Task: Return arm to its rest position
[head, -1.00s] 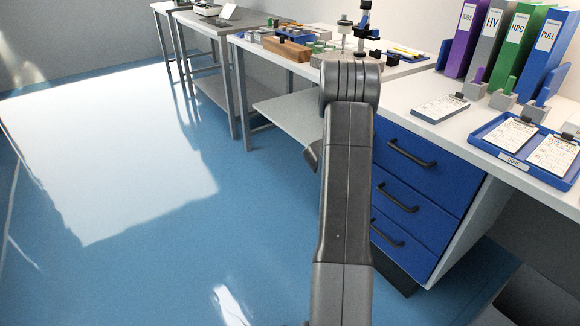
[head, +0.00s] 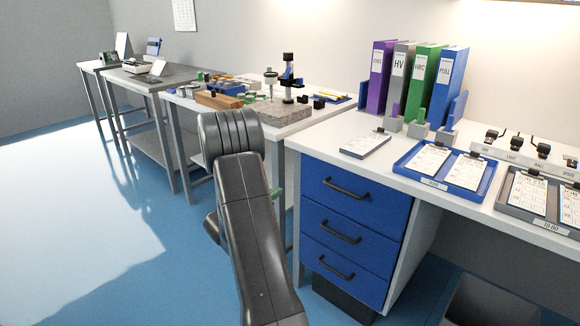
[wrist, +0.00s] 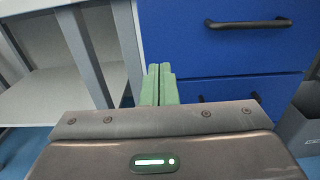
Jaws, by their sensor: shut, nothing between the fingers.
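My arm (head: 245,215) rises from the bottom of the head view and bends away from me at its top, in front of the gap beside the blue drawers. My gripper (wrist: 159,72) shows in the wrist view as two green fingers pressed together, with nothing between them. In the head view only a small green piece shows past the arm's right side, and the rest of the gripper is hidden behind the arm. In the wrist view the fingers are in front of the blue drawer unit (wrist: 225,55), near its left edge.
The blue drawer unit also stands right of my arm in the head view (head: 345,215). Above it are a clipboard (head: 365,145), upright binders (head: 420,80) and a blue tray (head: 405,170). A stone slab (head: 285,110) lies on the table behind. Blue floor (head: 90,230) is clear at left.

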